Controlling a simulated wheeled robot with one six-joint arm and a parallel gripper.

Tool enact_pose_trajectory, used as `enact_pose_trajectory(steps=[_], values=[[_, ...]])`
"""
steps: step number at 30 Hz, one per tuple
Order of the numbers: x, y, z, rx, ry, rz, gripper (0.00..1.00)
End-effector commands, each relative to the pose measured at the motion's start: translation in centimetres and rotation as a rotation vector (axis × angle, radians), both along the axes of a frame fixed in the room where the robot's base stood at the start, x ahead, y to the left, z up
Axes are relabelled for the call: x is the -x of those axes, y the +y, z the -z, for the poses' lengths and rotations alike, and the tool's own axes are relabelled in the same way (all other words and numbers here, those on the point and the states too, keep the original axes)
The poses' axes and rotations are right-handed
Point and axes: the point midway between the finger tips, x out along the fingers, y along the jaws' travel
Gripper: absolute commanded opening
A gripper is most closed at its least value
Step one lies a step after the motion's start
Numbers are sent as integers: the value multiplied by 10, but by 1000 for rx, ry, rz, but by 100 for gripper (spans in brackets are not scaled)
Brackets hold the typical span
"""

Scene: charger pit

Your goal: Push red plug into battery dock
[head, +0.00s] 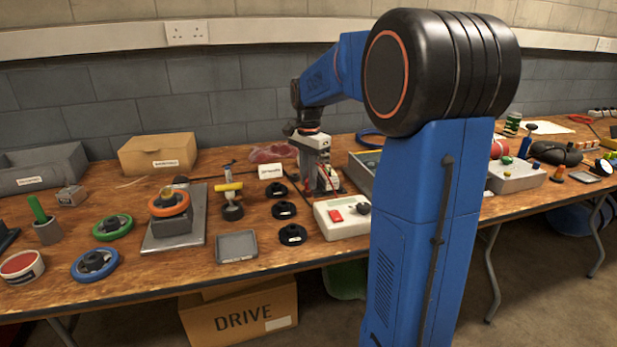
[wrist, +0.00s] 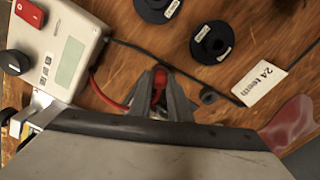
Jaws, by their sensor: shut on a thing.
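The red plug (wrist: 160,82) is between the fingertips of my gripper (wrist: 160,98) in the wrist view. My gripper is shut on it, close above the wooden bench. A red cable (wrist: 103,92) runs from the charger side to the plug. In the head view my gripper (head: 323,186) points down behind the pale charger box, and the plug is too small to make out there. I cannot make out the battery dock for certain. A partly cut-off metal and white part (wrist: 28,122) shows at the lower left of the wrist view.
The charger box (head: 343,216) with a red switch stands in front of my gripper. Black toothed discs (head: 284,210) lie to its left, by a "24 teeth" card (wrist: 262,83). A red cloth-like item (wrist: 290,123) lies at the right of the wrist view. A grey tray (head: 237,246) is at the bench front.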

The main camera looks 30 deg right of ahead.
Motion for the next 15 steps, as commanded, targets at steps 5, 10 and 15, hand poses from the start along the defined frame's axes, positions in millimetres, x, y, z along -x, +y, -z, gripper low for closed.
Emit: enact_pose_trajectory(steps=[5, 10, 15], values=[[0, 0, 2, 0, 0, 0, 36], [0, 0, 1, 0, 0, 0, 38], [0, 0, 0, 0, 0, 0, 38]])
